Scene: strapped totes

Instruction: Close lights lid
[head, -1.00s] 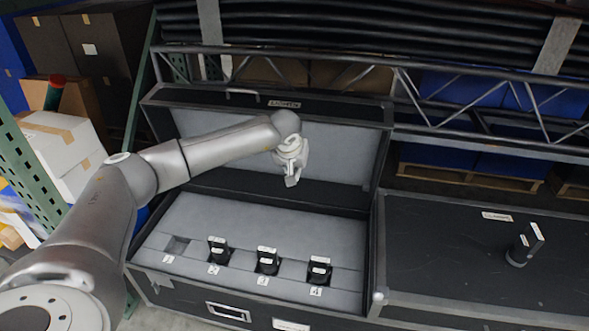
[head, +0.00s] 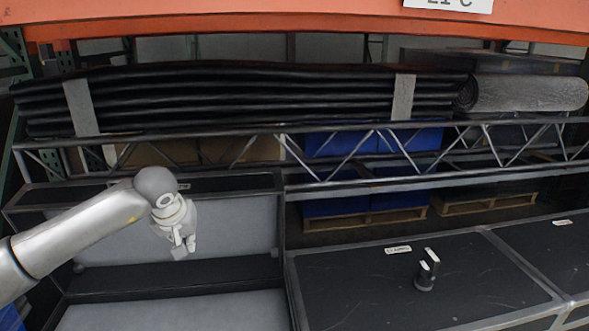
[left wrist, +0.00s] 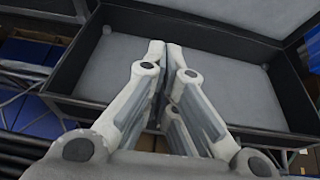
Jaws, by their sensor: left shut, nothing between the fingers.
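The lights case stands open at the left in the head view. Its lid (head: 235,225) is raised at the back, with grey lining facing me. Part of the grey foam base (head: 190,314) shows at the bottom edge; its front is cut off. My left gripper (head: 181,251) hangs in front of the lid's lining, above the base, shut and empty. In the left wrist view the shut fingers (left wrist: 166,46) point toward a dark-rimmed grey panel, apparently the lid lining (left wrist: 225,90). Contact with it cannot be told. My right gripper is out of view.
A closed black case (head: 350,290) stands to the right with a small dark device (head: 426,272) on top. Behind is a metal truss (head: 400,150) under black rolled material (head: 250,100). Blue boxes (head: 335,205) on pallets stand further back.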

